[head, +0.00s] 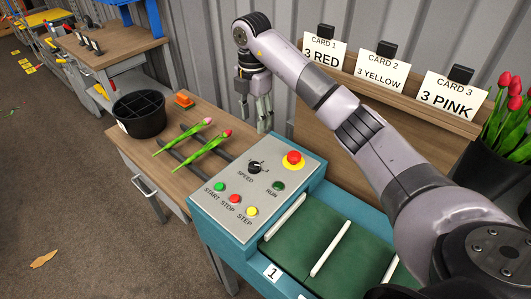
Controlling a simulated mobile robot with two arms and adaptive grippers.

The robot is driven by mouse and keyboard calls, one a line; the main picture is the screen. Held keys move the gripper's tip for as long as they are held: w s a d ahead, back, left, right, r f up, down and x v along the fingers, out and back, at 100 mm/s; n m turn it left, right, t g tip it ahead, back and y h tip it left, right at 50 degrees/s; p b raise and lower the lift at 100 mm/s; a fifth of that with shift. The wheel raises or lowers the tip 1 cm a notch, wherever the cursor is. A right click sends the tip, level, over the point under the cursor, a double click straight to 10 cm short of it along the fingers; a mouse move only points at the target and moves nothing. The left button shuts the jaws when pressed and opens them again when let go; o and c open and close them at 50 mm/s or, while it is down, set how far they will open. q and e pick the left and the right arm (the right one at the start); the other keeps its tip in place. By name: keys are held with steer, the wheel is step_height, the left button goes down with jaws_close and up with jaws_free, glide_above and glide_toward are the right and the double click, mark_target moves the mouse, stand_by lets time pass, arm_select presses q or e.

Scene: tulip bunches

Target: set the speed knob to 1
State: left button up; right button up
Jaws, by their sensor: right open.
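The black speed knob (254,168) sits on the grey control panel (215,200), above the word SPEED. Its pointer setting is too small to read. My right gripper (262,122) hangs fingers down behind the panel's far left side, beyond the knob and apart from it. It is open, with nothing seen between its fingers. My left gripper is not in view.
A red stop button (293,160) stands right of the knob. Green, red and yellow buttons line the panel front. Two tulips (195,140) lie on rails on the wooden table beside a black divided bucket (140,114). A green conveyor belt (350,255) runs at right.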

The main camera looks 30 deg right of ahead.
step_height(320, 180, down, 2)
steer(key=a, duration=0.1)
steer(key=p, duration=0.3)
glide_toward(254, 164)
step_height(254, 164, down, 8)
steer(key=shift+s+a, duration=0.1)
steer(key=shift+f, duration=0.4)
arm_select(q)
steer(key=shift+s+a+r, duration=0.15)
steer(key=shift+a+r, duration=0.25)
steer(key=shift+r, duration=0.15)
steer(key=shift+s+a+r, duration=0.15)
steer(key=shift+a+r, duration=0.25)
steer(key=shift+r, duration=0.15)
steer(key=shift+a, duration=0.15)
arm_select(e)
steer(key=shift+c, duration=0.7)
steer(key=c, duration=1)
